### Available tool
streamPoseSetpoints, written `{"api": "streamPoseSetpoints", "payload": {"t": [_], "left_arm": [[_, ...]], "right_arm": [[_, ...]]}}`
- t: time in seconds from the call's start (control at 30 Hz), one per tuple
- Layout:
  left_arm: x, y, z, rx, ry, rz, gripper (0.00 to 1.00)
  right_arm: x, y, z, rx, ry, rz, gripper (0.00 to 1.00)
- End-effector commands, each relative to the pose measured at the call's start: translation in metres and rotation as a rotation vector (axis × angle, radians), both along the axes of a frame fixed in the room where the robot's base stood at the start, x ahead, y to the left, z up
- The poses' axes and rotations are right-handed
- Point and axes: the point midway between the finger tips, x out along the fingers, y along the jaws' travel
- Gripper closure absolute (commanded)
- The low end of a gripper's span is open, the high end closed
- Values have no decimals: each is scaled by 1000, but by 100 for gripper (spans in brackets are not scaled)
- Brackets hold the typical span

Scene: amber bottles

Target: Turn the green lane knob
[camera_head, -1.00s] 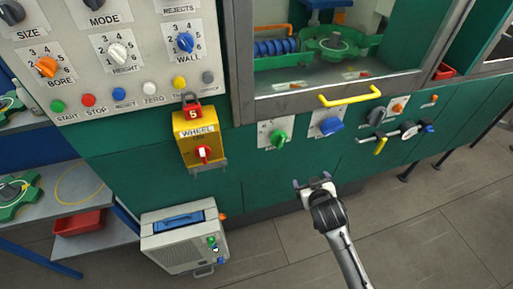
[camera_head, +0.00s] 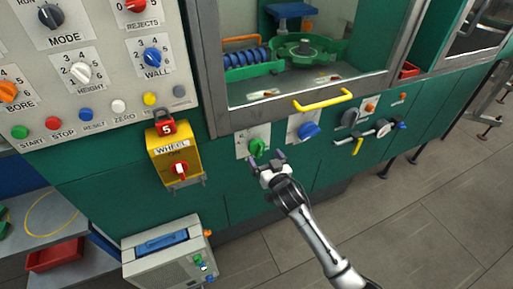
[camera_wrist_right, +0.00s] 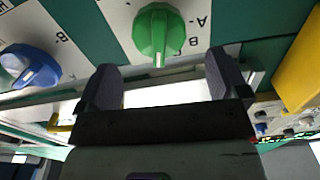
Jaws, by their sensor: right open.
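The green lane knob (camera_head: 257,147) sits on a white plate (camera_head: 246,139) on the green machine front. In the right wrist view the green knob (camera_wrist_right: 159,32) is just beyond the fingertips, between their lines, with letters A and B beside it. My right gripper (camera_head: 267,160) is just below and in front of the knob in the head view. Its fingers (camera_wrist_right: 163,75) are apart with nothing between them, and I see no contact with the knob. My left gripper is in neither view.
A blue knob (camera_head: 308,131) is right of the green one and also shows in the wrist view (camera_wrist_right: 32,68). The yellow WHEEL box (camera_head: 175,158) juts out at the left. A yellow handle (camera_head: 323,101) is above. A grey case (camera_head: 165,254) stands below left.

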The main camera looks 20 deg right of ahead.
Motion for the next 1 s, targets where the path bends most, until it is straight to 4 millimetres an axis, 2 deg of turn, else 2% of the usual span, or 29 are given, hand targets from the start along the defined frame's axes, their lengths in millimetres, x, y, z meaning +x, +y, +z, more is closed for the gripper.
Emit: {"api": "streamPoseSetpoints", "payload": {"t": [0.03,0.2,0.4,0.63,0.93,1.0], "left_arm": [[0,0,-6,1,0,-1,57],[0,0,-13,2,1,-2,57],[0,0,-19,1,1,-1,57],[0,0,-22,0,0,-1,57],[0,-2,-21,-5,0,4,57],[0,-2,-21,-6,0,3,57]], "right_arm": [[11,1,-2,-1,-1,0,8],[39,3,-2,-1,0,-1,8],[60,4,-1,1,0,0,8],[70,5,0,0,0,0,8],[71,5,0,0,1,0,8],[71,5,0,0,1,0,12]]}}
